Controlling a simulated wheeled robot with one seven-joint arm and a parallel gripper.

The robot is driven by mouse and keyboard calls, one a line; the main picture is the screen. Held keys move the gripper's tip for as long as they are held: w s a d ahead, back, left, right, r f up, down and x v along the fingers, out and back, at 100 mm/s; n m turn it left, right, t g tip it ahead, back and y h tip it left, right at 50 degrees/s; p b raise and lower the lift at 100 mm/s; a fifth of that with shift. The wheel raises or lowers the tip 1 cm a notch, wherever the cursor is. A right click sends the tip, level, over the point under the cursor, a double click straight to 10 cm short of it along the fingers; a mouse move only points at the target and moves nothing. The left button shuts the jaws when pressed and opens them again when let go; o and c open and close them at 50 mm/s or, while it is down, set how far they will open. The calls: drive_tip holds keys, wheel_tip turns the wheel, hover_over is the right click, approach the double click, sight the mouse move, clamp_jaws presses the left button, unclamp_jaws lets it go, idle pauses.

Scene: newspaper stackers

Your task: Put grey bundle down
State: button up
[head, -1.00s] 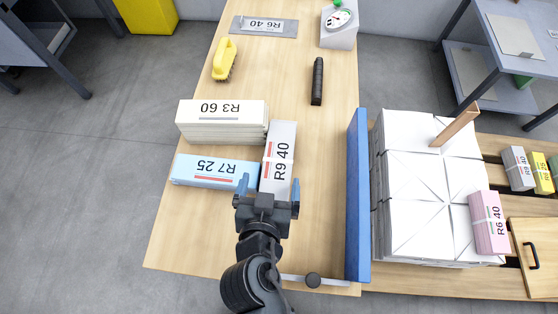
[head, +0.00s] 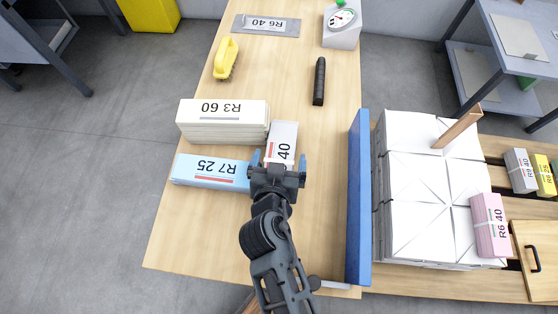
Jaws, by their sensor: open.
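The grey bundle (head: 283,135), its label partly covered so that only "40" shows, lies on the wooden table (head: 190,240). It lies lengthwise, right of the cream R3 60 bundle (head: 222,118) and the light blue R7 25 bundle (head: 209,171). My gripper (head: 279,160) is open above the near end of the grey bundle and hides that part. The far end of the bundle is clear of the fingers. I cannot tell how high the fingers are above it.
A blue upright board (head: 358,200) runs along the table's right side. Beyond it stand white wrapped stacks (head: 415,225) with a pink R6 40 bundle (head: 488,225).

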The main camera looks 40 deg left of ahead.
drive_tip(key=c, duration=1.8)
drive_tip(key=shift+r, duration=0.2)
clamp_jaws()
